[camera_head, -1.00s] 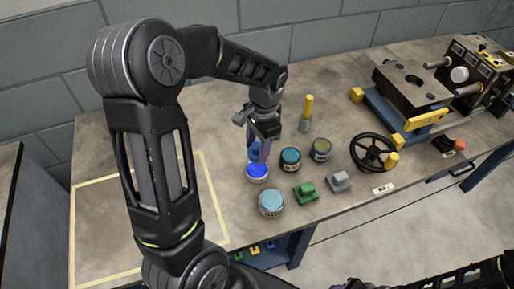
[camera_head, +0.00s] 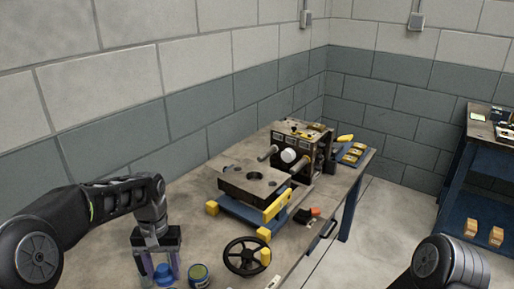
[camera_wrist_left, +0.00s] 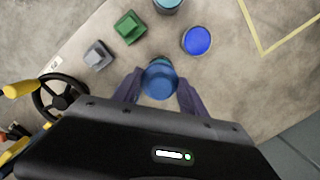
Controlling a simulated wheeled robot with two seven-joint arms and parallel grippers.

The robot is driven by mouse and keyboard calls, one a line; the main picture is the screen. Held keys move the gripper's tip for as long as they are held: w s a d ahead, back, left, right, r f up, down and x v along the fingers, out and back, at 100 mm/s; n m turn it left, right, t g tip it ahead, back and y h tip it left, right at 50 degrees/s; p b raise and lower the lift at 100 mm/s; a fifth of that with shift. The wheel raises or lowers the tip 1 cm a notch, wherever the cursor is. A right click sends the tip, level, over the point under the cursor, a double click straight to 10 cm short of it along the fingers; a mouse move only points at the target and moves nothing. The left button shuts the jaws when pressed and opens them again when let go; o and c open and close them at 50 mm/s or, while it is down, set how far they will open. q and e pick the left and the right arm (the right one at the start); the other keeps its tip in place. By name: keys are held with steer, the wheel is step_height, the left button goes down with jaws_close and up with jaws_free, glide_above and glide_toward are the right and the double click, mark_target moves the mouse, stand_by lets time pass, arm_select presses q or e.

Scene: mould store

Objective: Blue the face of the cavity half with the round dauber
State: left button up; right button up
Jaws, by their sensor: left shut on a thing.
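The round dauber (camera_wrist_left: 160,78), with a blue rounded head, is between the fingers of my left gripper (camera_wrist_left: 158,92), which is shut on it. In the head view the left gripper (camera_head: 158,262) is low at the left, with the blue dauber (camera_head: 163,273) between its fingers. The cavity half (camera_head: 252,181), a dark steel block with round holes in its top face, lies on a blue stand, right of and beyond the gripper and apart from it. An open tin of blue (camera_wrist_left: 197,41) shows in the wrist view, apart from the dauber. My right gripper is out of view.
A handwheel (camera_head: 246,256) stands between the gripper and the bench front. A tin with greenish contents (camera_head: 198,275) is right beside the gripper. A block with pillars (camera_head: 298,150) stands behind the cavity half. Green (camera_wrist_left: 130,27) and grey (camera_wrist_left: 98,55) blocks lie on the bench.

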arm_select(q)
steer(key=shift+m, duration=0.5)
steer(key=d, duration=0.1)
steer(key=w+d, duration=0.1)
steer(key=d, duration=0.3)
steer(key=shift+w+d+f, duration=0.1)
steer(key=shift+w+d, duration=0.1)
steer(key=shift+w, duration=0.2)
step_height(320, 180, up, 5)
steer(key=shift+r, duration=0.1)
steer(key=shift+d, duration=0.1)
